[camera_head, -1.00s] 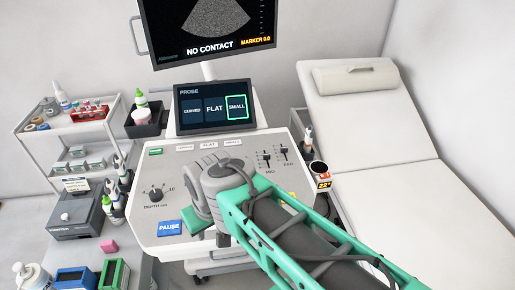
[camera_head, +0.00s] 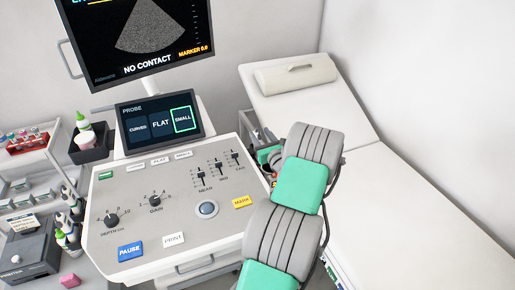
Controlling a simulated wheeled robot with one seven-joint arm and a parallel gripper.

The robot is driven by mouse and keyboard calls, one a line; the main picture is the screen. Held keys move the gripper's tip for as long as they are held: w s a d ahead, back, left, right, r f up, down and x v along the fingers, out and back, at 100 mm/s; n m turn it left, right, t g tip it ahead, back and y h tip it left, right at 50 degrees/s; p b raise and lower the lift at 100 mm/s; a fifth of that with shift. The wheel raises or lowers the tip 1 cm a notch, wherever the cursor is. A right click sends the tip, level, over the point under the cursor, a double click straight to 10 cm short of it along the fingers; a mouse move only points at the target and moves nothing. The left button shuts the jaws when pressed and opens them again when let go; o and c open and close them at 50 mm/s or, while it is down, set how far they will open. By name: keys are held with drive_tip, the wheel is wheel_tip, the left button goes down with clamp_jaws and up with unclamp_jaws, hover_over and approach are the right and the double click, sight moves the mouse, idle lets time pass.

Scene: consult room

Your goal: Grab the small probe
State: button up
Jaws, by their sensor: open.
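I cannot make out the small probe in this view. The probe touchscreen (camera_head: 158,124) on the ultrasound console (camera_head: 130,190) shows the choices CURVED, FLAT and SMALL, with SMALL framed in bright green. The monitor (camera_head: 140,35) above it reads NO CONTACT. My arm, grey with green pads, reaches up along the console's right side. My gripper is not visible; the arm's far end hides the area beyond the console's right edge, where only parts of small items show.
The padded couch (camera_head: 345,130) with its pillow (camera_head: 296,75) stands to the right. A dark bin (camera_head: 92,150) with a green-capped bottle is left of the touchscreen. A side cart (camera_head: 30,165) with supplies is at the far left. The console panel is clear of my arm except its right edge.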

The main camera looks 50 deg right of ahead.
sight(256, 129)
drive_tip(key=shift+w+d+f+m, duration=0.15)
drive_tip(key=shift+w+f+m, duration=0.05)
drive_tip(key=shift+w+m, duration=0.1)
drive_tip(key=x, duration=0.2)
drive_tip(key=p+x, duration=0.1)
drive_tip(key=x, duration=0.1)
drive_tip(key=p+x, duration=0.1)
drive_tip(key=x, duration=0.2)
drive_tip(key=shift+s+d+f, duration=0.15)
drive_tip(key=shift+d+f, duration=0.1)
drive_tip(key=shift+f, duration=0.15)
clamp_jaws()
